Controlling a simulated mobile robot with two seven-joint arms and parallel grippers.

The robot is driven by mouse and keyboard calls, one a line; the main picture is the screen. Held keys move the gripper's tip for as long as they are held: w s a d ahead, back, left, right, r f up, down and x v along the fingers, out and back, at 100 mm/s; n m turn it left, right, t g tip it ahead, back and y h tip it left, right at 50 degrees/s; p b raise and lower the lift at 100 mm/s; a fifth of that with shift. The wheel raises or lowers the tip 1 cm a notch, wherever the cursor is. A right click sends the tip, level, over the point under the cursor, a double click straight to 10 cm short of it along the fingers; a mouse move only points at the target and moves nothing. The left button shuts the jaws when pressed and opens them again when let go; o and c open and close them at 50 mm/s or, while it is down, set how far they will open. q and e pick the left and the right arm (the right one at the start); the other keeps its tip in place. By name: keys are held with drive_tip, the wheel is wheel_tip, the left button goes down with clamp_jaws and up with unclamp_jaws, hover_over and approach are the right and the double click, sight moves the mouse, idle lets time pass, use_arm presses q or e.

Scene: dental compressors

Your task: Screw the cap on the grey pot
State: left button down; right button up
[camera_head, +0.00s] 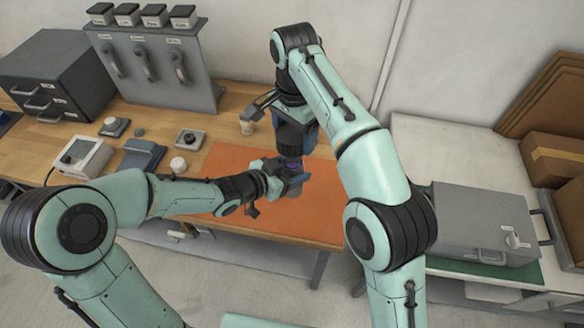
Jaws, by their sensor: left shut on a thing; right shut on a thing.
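The grey pot (293,191) is over the orange mat (240,160), mostly hidden by my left gripper (292,181), which is shut around it from the left side. The cap and pot look lined up one above the other. I cannot tell whether they touch or whether the pot rests on the mat.
Grey drawers (50,75) and a handled panel (160,65) are behind. A grey metal case (480,215) is at right.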

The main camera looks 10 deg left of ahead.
drive_tip(key=shift+f, duration=0.1)
drive_tip(key=shift+f, duration=1.9)
drive_tip(key=shift+f, duration=0.1)
drive_tip(key=shift+f, duration=0.8)
drive_tip(key=shift+f, duration=0.7)
drive_tip(key=o, duration=0.9)
drive_tip(key=shift+f, duration=0.1)
drive_tip(key=shift+o, duration=0.2)
drive_tip(key=shift+r, duration=2.3)
drive_tip(key=shift+c, duration=0.3)
